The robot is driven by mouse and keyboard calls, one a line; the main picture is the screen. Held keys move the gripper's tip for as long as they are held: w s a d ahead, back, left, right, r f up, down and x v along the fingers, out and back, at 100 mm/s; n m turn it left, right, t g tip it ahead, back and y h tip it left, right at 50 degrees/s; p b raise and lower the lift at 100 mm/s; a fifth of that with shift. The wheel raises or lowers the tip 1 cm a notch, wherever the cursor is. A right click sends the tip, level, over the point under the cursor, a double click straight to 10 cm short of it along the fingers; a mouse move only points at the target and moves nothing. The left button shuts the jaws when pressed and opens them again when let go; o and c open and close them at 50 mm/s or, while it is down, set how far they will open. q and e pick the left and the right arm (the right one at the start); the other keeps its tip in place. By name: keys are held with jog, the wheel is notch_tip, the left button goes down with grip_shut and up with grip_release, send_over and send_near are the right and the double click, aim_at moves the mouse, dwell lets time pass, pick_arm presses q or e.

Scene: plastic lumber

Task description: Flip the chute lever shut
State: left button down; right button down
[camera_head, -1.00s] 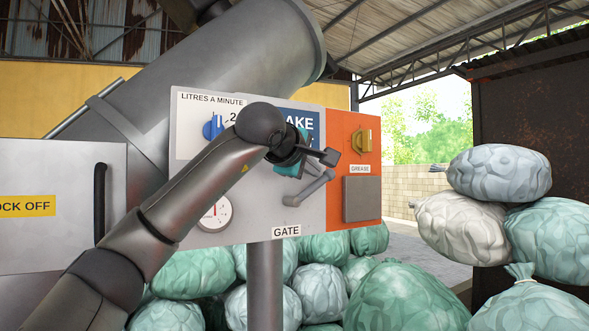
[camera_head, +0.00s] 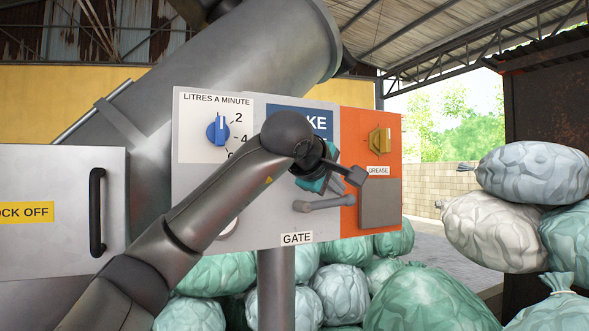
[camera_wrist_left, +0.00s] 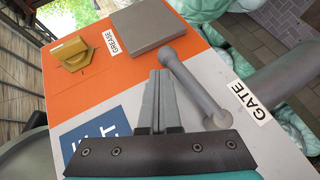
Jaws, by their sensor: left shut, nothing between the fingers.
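The grey lever (camera_head: 328,203) labelled GATE sits low on the panel. Its handle points right and slightly up, close to level; its pivot knob is at the left end. In the left wrist view the lever (camera_wrist_left: 203,86) runs beside my fingers. My left gripper (camera_head: 357,175) is just above the lever's right part in the head view, shut and empty. In the left wrist view the shut fingers (camera_wrist_left: 160,78) lie close alongside the lever, near its free end; I cannot tell if they touch it. My right gripper is in neither view.
The panel (camera_head: 250,235) also carries a blue dial (camera_head: 218,128), an orange section with a yellow GREASE knob (camera_head: 380,141), and a grey square plate (camera_head: 380,203). A grey cabinet (camera_head: 60,235) stands left. Bags (camera_head: 425,300) are piled below and right.

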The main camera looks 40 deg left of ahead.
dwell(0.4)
pick_arm(q)
jog(key=b+v, duration=0.2)
jog(key=v, duration=1.3)
jog(key=shift+b, duration=0.35)
jog(key=shift+s, duration=0.1)
